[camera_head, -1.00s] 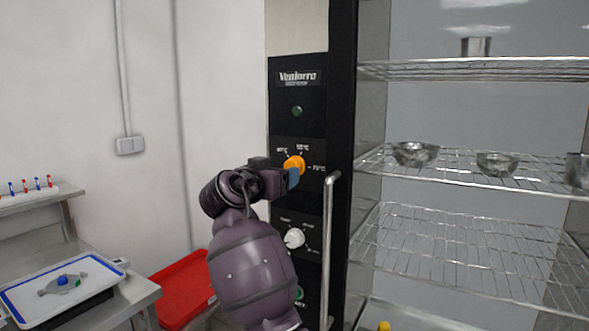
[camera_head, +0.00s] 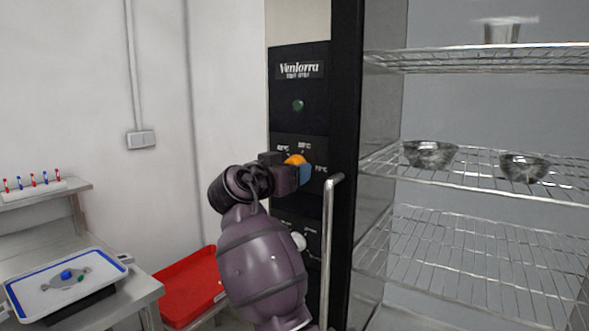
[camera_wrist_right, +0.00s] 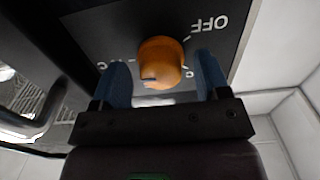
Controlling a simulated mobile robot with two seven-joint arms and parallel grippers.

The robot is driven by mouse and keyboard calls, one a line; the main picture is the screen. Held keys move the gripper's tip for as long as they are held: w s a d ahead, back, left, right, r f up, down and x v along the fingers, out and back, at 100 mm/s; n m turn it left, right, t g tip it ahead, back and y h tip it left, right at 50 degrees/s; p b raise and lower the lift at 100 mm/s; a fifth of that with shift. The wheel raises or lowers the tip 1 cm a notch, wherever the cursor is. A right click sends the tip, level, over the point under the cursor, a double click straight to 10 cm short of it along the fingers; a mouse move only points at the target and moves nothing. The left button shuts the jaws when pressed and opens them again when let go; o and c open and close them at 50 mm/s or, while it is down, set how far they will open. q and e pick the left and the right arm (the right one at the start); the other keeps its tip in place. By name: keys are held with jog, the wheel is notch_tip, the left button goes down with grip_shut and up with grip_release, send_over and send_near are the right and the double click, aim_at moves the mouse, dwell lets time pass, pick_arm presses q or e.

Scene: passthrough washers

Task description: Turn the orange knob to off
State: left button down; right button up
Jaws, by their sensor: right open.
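The orange knob (camera_head: 295,160) is on the black control panel (camera_head: 284,120) of the tall cabinet, with temperature marks around it. In the right wrist view the knob (camera_wrist_right: 160,62) sits between the two blue fingertips of my right gripper (camera_wrist_right: 163,80), with a gap on each side. The word OFF is printed on the panel at the upper right there. A dark mark shows on the knob's lower left edge. My right gripper (camera_head: 300,174) is open at the knob in the head view and partly covers it. My left gripper is not in view.
A white knob (camera_head: 299,241) is lower on the panel, partly behind my arm. A vertical metal handle (camera_head: 328,250) stands just right of the panel. Wire shelves (camera_head: 480,170) with metal bowls are at right. A red tray (camera_head: 188,287) and a steel table are at left.

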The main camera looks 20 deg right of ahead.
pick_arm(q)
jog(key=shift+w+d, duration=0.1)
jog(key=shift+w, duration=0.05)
pick_arm(e)
jog(key=c, duration=0.9)
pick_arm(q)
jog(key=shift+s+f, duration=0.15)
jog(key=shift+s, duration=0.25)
